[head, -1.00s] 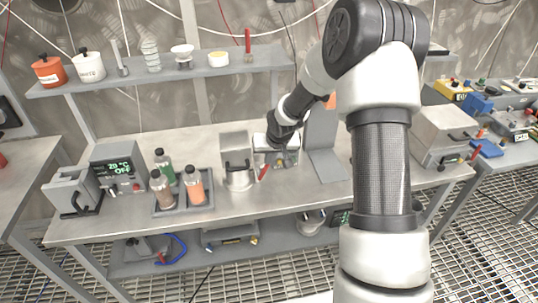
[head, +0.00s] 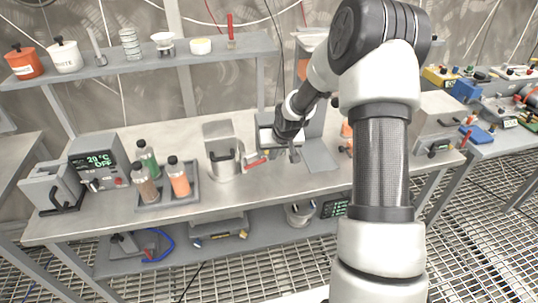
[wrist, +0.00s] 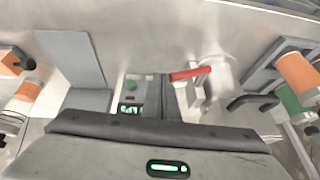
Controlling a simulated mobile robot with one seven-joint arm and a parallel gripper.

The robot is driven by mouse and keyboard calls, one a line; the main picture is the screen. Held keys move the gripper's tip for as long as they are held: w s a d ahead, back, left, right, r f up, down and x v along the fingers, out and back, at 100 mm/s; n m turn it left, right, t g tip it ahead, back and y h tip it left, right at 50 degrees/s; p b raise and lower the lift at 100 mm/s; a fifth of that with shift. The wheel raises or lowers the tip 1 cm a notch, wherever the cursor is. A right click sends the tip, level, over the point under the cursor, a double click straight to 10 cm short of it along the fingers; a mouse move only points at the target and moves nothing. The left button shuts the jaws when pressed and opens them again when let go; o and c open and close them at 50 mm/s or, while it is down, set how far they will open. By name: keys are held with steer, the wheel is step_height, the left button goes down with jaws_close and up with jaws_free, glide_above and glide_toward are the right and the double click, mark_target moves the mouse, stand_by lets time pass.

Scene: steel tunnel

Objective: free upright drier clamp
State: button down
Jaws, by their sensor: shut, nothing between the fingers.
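A red lever handle (wrist: 190,73), which looks like the clamp's, lies about level in the wrist view, right beside my fingertips. In the head view the red handle (head: 256,161) sits just left of my gripper (head: 294,156). A small unit with a green button and lit green display (wrist: 131,107), perhaps the drier, is just left of my fingers in the wrist view. My gripper (wrist: 169,80) is shut and empty, reaching down among these parts. I cannot tell whether it touches the handle. My arm hides much of the unit in the head view.
A metal canister (head: 221,135) stands left of the handle, and a tray (head: 152,205) of capped bottles farther left. A grey upright plate (wrist: 72,58) is close on the other side. A shelf (head: 150,65) with pots runs above the bench. Free bench top lies in front.

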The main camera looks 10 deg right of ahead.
steer(key=shift+d+f+b, duration=0.35)
steer(key=shift+f, duration=0.25)
stand_by(0.6)
